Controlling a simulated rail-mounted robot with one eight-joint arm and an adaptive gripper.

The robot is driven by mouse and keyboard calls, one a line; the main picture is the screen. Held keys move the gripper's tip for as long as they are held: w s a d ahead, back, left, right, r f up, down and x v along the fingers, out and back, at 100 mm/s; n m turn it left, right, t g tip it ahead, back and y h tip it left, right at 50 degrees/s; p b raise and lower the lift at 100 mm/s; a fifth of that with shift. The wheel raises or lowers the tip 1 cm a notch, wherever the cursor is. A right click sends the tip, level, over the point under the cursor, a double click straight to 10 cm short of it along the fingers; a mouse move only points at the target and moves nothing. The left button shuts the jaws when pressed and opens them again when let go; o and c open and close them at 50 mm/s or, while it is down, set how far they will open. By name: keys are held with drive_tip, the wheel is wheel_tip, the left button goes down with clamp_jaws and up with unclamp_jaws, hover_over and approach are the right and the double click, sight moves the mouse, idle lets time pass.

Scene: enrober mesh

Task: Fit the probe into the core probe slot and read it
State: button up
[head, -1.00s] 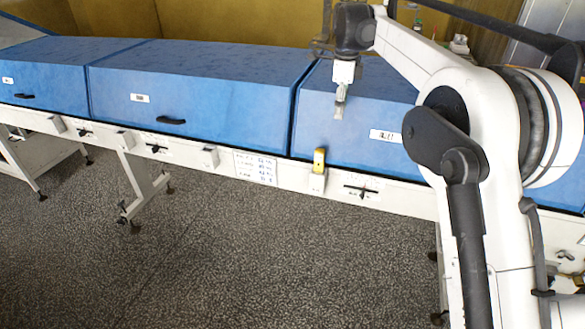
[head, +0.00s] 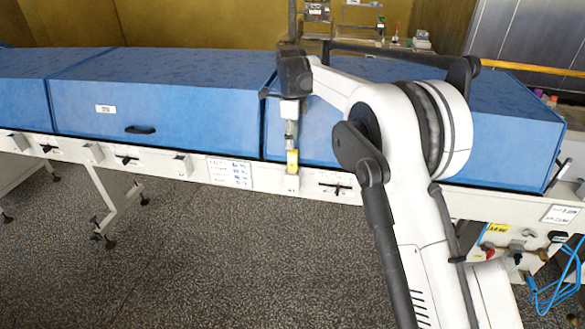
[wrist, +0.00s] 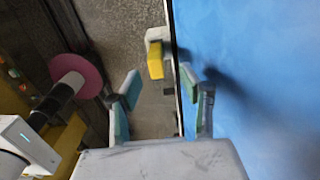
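A yellow block-shaped piece, which looks like the probe (head: 292,157), stands in a white bracket (head: 291,182) on the conveyor's front rail. It also shows in the wrist view (wrist: 155,66). My gripper (head: 291,143) points down just above it. In the wrist view my gripper (wrist: 161,80) is open, with its green-padded fingers apart. The yellow piece shows beyond the fingertips, in the gap between them; I cannot tell whether they touch it. I cannot make out which opening is the core probe slot.
Blue covers (head: 185,80) with a handle run along the white front rail (head: 130,155), close to my gripper. Several empty-looking brackets (head: 182,164) and black latches line the rail. A blue cable (head: 560,285) hangs at the right. The floor (head: 230,265) in front is clear.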

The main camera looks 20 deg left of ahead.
drive_tip(key=p, duration=0.1)
hover_over(293, 168)
drive_tip(key=w, duration=0.1)
drive_tip(key=f, duration=0.4)
drive_tip(key=shift+a+f, duration=0.25)
drive_tip(key=shift+f, duration=0.15)
clamp_jaws()
